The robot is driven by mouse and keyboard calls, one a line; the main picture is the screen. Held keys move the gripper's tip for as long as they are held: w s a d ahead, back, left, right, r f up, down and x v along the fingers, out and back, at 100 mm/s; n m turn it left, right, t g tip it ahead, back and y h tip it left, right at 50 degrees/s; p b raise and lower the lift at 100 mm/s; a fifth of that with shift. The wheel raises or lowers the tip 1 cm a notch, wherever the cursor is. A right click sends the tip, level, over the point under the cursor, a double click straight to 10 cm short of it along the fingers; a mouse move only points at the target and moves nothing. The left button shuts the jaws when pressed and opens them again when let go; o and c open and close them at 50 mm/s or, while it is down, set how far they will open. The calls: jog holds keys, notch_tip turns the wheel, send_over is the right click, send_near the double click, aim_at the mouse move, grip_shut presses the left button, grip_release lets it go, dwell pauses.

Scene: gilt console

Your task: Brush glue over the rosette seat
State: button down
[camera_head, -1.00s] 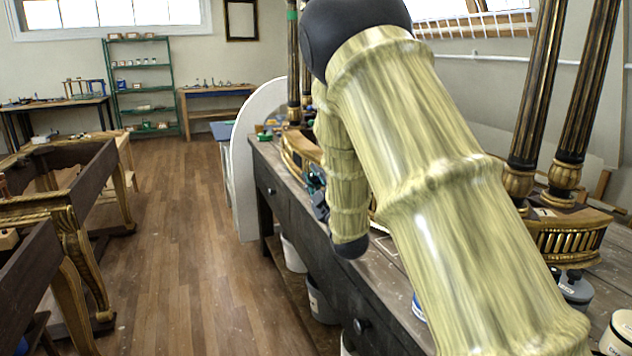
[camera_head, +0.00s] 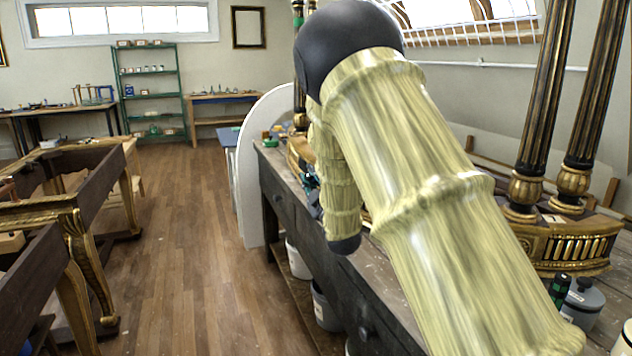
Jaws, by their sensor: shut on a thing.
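My arm fills the middle of the view. Its forearm hangs down on the far side. A dark part of my gripper (camera_head: 311,190) shows left of the forearm, over the workbench. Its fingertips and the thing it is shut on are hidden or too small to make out. A gilt curved piece (camera_head: 299,152) lies on the bench behind the forearm, mostly hidden. Another gilt curved base (camera_head: 575,245) with dark fluted columns (camera_head: 548,95) stands on the bench at the right. I cannot pick out the rosette seat, a brush or glue on it.
The dark workbench (camera_head: 283,205) runs along the right, with buckets (camera_head: 325,305) beneath. A grey lidded pot (camera_head: 583,300) and a dark bottle (camera_head: 559,290) stand at the lower right. Gilt-legged frames (camera_head: 85,260) stand at the left. The wooden floor (camera_head: 195,250) between is clear.

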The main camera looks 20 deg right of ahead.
jog(key=shift+w+a, duration=0.25)
jog(key=shift+w, duration=0.95)
jog(key=shift+r, duration=0.9)
jog(key=shift+s, duration=0.2)
jog(key=s+d+b, duration=0.1)
jog(key=s+d, duration=0.1)
jog(key=s, duration=0.4)
jog(key=shift+s+a, duration=0.15)
jog(key=shift+s+a+b, duration=0.15)
jog(key=shift+s+a, duration=0.1)
jog(key=shift+a, duration=0.7)
jog(key=shift+s+a+b, duration=0.2)
jog(key=shift+s+a, duration=0.05)
jog(key=shift+a, duration=0.7)
jog(key=shift+s+a+b, duration=0.15)
jog(key=shift+s+a, duration=0.1)
jog(key=shift+a, duration=0.7)
